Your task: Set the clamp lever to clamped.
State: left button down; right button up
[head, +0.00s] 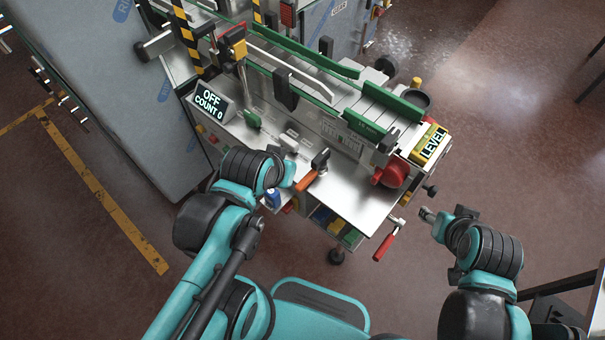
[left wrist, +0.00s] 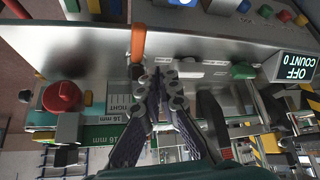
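The clamp lever appears to be the orange handle (head: 306,181) with a black pivot on the machine's metal deck, pointing toward the front left. In the left wrist view the orange handle (left wrist: 138,42) stands just beyond the fingers, a little left of their tips. My left gripper (head: 291,172) is just left of the handle; contact is unclear. In the left wrist view its fingers (left wrist: 156,76) come together at the tips with nothing visible between them. My right gripper (head: 428,214) hangs over the floor right of the machine, away from the lever; its fingers are too small to judge.
A display reading OFF, COUNT 0 (head: 210,100) stands at the deck's left. A green-tipped lever (head: 253,119) is nearby. A red knob (head: 392,172) and a yellow LEVEL box (head: 430,142) are at the right. A red-handled crank (head: 385,246) sticks out at the front right.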

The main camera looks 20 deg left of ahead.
aim_at(306, 181)
pick_arm(q)
jog(key=w+a+r+n+g+h+p, duration=0.2)
jog(key=w+a+n+g+p, duration=0.4)
jog(key=n, duration=0.7)
jog(key=shift+n+g+h+p, duration=0.3)
jog(key=shift+g+p, duration=0.35)
jog(key=shift+g, duration=0.25)
jog(key=b+x, duration=0.3)
jog(key=x, duration=0.6)
jog(key=shift+f, duration=0.1)
jog(key=d, duration=0.2)
jog(key=s, duration=0.1)
jog(key=shift+d+f, duration=0.35)
jog(key=shift+d, duration=0.05)
jog(key=shift+s+d, duration=0.25)
jog(key=shift+d, duration=0.25)
jog(key=shift+d, duration=0.1)
